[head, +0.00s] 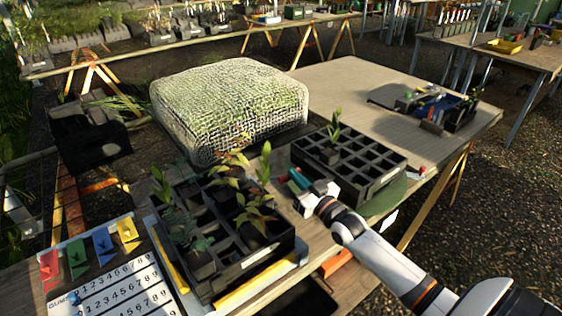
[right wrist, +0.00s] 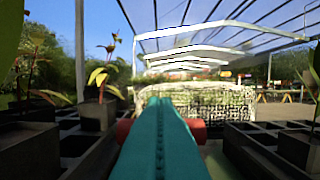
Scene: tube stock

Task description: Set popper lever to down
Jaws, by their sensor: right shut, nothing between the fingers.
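The left black cell tray (head: 235,272) holds several seedlings and sits between yellow rails on the bench. My right gripper (head: 297,179) reaches into the gap between this tray and a second black tray (head: 385,181). Its teal fingers are shut together and empty; they also fill the middle of the right wrist view (right wrist: 160,140). A red part (right wrist: 198,129) shows on both sides of the fingertips in the wrist view, just beyond them. It may be the popper lever's grip; the fingers hide its middle. I cannot tell the lever's position or whether the fingers touch it. My left gripper is not in view.
A mesh-covered block (head: 230,105) stands behind the trays. A number board (head: 125,290) with coloured tags lies at the front left. Tools and small pots (head: 430,105) lie at the back right. The bench top (head: 350,85) behind the second tray is largely clear.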

